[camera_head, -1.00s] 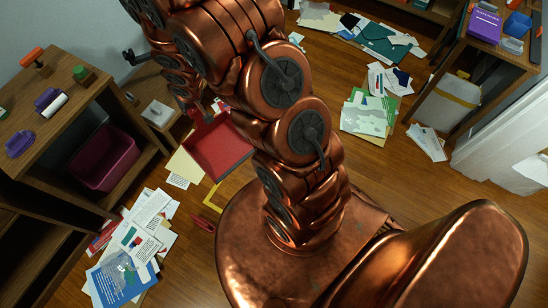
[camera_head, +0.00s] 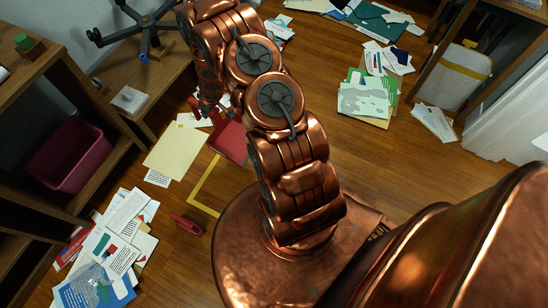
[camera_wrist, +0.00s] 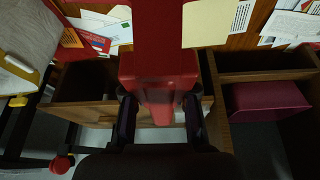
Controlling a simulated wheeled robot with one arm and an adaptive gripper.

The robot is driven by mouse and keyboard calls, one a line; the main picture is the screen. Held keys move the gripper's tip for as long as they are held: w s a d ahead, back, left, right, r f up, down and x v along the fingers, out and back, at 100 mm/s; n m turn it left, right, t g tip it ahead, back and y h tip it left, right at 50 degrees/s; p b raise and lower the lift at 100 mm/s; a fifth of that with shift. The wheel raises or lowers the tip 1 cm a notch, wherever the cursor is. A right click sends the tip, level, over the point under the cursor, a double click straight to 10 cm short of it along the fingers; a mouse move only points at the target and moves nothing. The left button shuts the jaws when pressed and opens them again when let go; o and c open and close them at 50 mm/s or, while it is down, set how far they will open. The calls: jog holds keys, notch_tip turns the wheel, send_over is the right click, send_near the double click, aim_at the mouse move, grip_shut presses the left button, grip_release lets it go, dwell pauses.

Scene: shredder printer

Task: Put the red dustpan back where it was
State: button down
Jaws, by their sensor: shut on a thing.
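The red dustpan (camera_head: 231,141) shows in the head view, partly hidden behind my arm. It seems to be held above the wooden floor, but its exact height I cannot tell. In the wrist view the dustpan (camera_wrist: 158,62) fills the top middle, with its near part between the two fingers of my gripper (camera_wrist: 160,112). My gripper is shut on this handle end. In the head view my gripper (camera_head: 206,110) is mostly hidden by my arm. A yellow L-shaped mark (camera_head: 203,190) lies on the floor just in front of the dustpan.
Scattered papers (camera_head: 112,240) and a pale yellow sheet (camera_head: 177,150) lie left of the yellow mark. A small red object (camera_head: 187,223) lies nearby. A shelf with a maroon bin (camera_head: 70,153) stands left. A chair base (camera_head: 145,30) is behind. Open floor lies right of my arm.

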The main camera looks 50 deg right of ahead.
jog(key=s+d+f+n+b, duration=0.1)
jog(key=d+f+b, duration=0.25)
jog(key=f, duration=0.65)
jog(key=d+f+b, duration=0.2)
jog(key=f+b, duration=0.3)
jog(key=f, duration=0.5)
jog(key=s+d+f+b, duration=0.5)
jog(key=s+d+b, duration=0.1)
jog(key=s+d, duration=0.5)
jog(key=shift+s+d+y, duration=0.15)
jog(key=shift+s+y, duration=0.15)
jog(key=c, duration=0.9)
grip_release()
jog(key=shift+f, duration=0.1)
